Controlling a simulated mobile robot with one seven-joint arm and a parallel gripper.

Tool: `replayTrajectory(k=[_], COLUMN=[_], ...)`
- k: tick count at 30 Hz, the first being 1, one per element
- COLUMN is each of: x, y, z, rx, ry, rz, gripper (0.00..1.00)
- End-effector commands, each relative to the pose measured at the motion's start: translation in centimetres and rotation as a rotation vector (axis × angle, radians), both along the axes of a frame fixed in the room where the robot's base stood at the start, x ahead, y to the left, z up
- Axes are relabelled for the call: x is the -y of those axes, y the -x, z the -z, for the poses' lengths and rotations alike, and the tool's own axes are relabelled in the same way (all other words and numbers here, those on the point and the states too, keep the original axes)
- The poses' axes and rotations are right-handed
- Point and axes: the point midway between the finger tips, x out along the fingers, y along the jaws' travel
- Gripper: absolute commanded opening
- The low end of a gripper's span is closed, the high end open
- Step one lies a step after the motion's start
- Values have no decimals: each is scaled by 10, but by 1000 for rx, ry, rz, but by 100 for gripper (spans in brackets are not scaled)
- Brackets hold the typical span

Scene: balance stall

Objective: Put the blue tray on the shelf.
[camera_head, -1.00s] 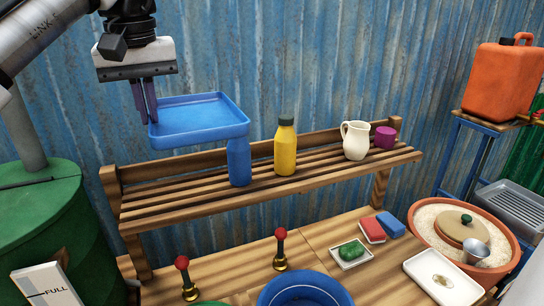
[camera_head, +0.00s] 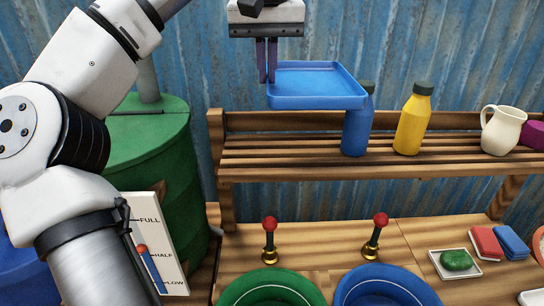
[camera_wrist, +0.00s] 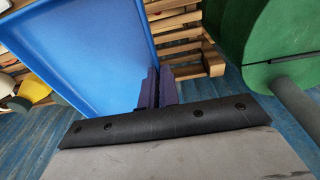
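The blue tray (camera_head: 316,80) is in the air above the slatted wooden shelf (camera_head: 270,163), roughly level. My gripper (camera_head: 267,78) is shut on its left edge, with purple fingers on the rim. In the wrist view the tray (camera_wrist: 95,50) fills the upper left, and the fingers of my gripper (camera_wrist: 158,88) pinch its edge. The shelf slats (camera_wrist: 178,32) show beyond the tray there. The tray's right part overlaps a blue bottle (camera_head: 356,132) in the head view and hides some of it.
On the shelf stand a yellow bottle (camera_head: 412,122), a cream jug (camera_head: 502,130) and a purple cup (camera_head: 533,134). The shelf's left end is bare. A green barrel (camera_head: 150,150) stands left of it. Below are red-knobbed levers (camera_head: 270,226), a green basin (camera_head: 270,288) and a blue basin (camera_head: 385,285).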

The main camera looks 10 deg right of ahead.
Motion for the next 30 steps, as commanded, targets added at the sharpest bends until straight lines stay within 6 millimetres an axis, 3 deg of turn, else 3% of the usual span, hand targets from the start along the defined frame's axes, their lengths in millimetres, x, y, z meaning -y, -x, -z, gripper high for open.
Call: replayTrajectory(k=[1, 12, 30], x=[0, 0, 0], y=[0, 0, 0], z=[18, 92, 147], rx=[1, -2, 2], ry=[1, 3, 1], rz=[0, 3, 0], gripper=[0, 0, 0])
